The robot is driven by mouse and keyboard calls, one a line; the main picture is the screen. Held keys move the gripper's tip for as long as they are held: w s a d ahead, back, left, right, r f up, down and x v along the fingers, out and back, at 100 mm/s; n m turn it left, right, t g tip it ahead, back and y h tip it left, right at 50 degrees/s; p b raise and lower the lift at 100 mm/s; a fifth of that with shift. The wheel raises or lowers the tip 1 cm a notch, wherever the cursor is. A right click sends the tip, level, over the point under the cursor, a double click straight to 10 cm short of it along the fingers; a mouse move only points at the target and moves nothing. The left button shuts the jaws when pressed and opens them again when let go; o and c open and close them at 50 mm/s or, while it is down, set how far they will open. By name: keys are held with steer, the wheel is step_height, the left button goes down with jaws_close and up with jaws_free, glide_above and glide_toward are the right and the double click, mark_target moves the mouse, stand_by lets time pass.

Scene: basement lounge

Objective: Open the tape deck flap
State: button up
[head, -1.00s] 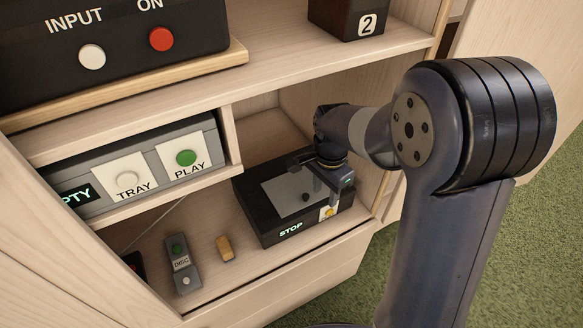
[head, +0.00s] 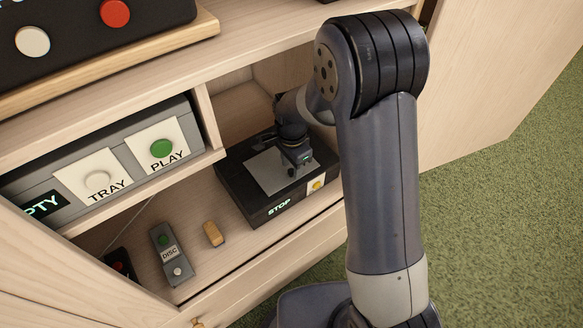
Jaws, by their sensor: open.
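The tape deck (head: 247,205) is a black box on the lower shelf of the cabinet. Its front has a lit "STOP" display (head: 279,207) and a yellow button on a white plate (head: 317,185). A flat grey flap (head: 268,172) lies on the top and looks shut. My gripper (head: 298,168) is open above the right part of the flap. It partly hides the flap's right side, and I cannot tell whether the fingers touch it.
A grey disc unit (head: 105,165) with TRAY and PLAY buttons stands left. A DISC remote (head: 172,254) and a small tan block (head: 213,234) lie on the lower shelf. A wooden divider (head: 207,118) and the shelf above bound the space.

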steer(key=shift+f, duration=0.6)
jaws_close()
